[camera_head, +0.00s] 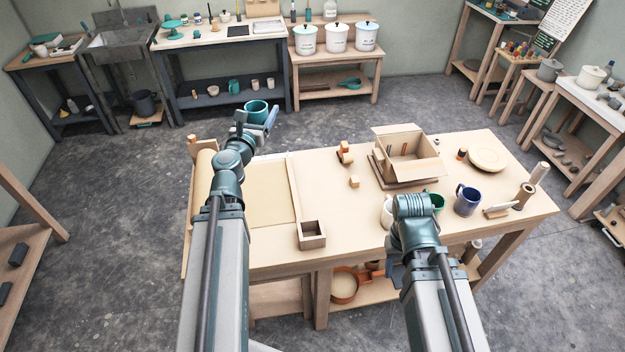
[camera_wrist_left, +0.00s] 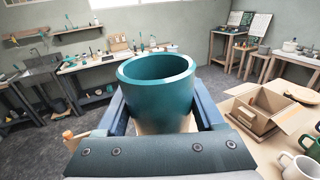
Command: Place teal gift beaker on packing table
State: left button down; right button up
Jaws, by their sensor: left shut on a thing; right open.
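The teal gift beaker (camera_head: 257,110) is held upright between the fingers of my left gripper (camera_head: 257,122). It also shows large in the left wrist view (camera_wrist_left: 156,88), with its open rim up and a blue finger on each side. In the head view the beaker is beyond the far left edge of the packing table (camera_head: 330,183), over the floor in the picture. My right gripper (camera_head: 396,275) is open near the table's front edge, partly hidden behind my right arm.
On the table an open cardboard box (camera_head: 408,155), a plate (camera_head: 487,159), a blue mug (camera_head: 467,201), a green mug (camera_head: 437,202) and a small wooden box (camera_head: 311,234) stand. A paper sheet (camera_head: 262,190) lies at the left. The table's middle is mostly clear.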

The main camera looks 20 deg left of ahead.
aim_at(322, 171)
jog(key=i+l, duration=0.15)
jog(key=l, duration=0.2)
jog(key=i+l, duration=0.2)
jog(key=l, duration=0.15)
jog(key=i+l, duration=0.15)
jog(key=l, duration=0.25)
